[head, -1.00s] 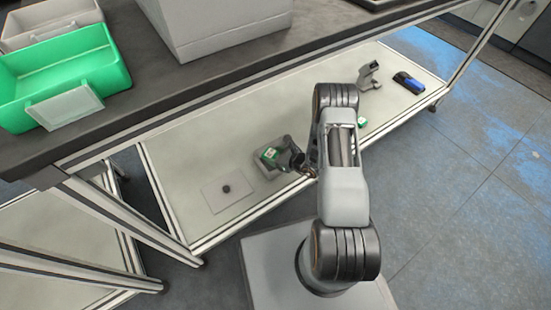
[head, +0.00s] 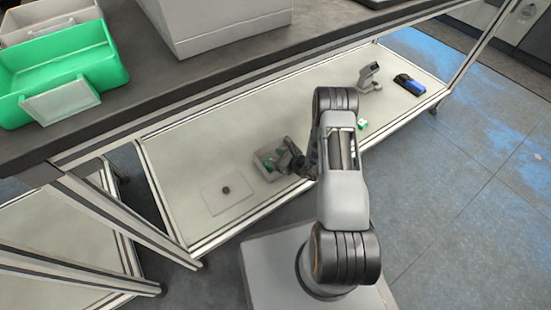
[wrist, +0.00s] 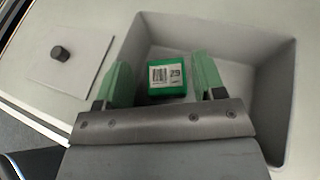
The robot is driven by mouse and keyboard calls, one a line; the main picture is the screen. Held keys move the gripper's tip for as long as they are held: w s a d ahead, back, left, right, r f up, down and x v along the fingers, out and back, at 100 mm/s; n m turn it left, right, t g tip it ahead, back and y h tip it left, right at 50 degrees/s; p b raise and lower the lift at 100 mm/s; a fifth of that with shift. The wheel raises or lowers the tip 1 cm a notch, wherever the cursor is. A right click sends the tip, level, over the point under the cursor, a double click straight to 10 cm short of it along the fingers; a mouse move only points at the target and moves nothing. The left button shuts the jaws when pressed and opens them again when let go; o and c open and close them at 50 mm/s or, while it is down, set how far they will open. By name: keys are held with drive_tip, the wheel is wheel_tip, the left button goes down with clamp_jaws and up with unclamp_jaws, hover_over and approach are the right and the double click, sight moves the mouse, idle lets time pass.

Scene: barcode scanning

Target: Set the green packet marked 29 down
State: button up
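The green packet (wrist: 167,77), with a white label reading 29 and a barcode, lies inside a grey open bin (wrist: 288,95) in the wrist view, its label facing up. My gripper (wrist: 163,80) is open, with one green finger on each side of the packet and a clear gap on both sides. In the head view my gripper (head: 278,160) reaches down into the grey bin (head: 262,172) on the lower shelf.
A pale plate with a black knob (head: 226,190) lies left of the bin. Another green and white packet (head: 362,124) lies right of my arm. A grey scanner on a stand (head: 369,77) and a blue-black object (head: 409,84) are farther right. The upper tabletop (head: 190,82) overhangs the shelf's back.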

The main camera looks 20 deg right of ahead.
drive_tip(key=shift+o, duration=0.9)
drive_tip(key=shift+s+a+f, duration=0.1)
drive_tip(key=shift+s+f, duration=0.25)
drive_tip(key=shift+f, duration=0.15)
drive_tip(key=shift+a+r+p, duration=0.1)
drive_tip(key=shift+r+p, duration=0.25)
drive_tip(key=w+r+p+v, duration=0.1)
drive_tip(key=p+v, duration=0.3)
drive_tip(key=v, duration=0.8)
drive_tip(key=s+a+r+n+g, duration=0.2)
drive_tip(key=a+r+n+g, duration=0.1)
drive_tip(key=r+n, duration=0.3)
drive_tip(key=s+a+r+n+g+y, duration=0.1)
drive_tip(key=a+r+n+g, duration=0.3)
drive_tip(key=r, duration=0.3)
drive_tip(key=s+a+r+n+g, duration=0.2)
drive_tip(key=r+n+g, duration=0.1)
drive_tip(key=r+n, duration=0.35)
drive_tip(key=s+d+r+n+t+h, duration=0.2)
drive_tip(key=s+r+n+h, duration=0.5)
drive_tip(key=r+n+h, duration=0.2)
wheel_tip(320, 180, up, 4)
drive_tip(key=shift+s+d+f+n+h, duration=0.2)
drive_tip(key=shift+n+h, duration=0.2)
drive_tip(key=shift+n, duration=0.75)
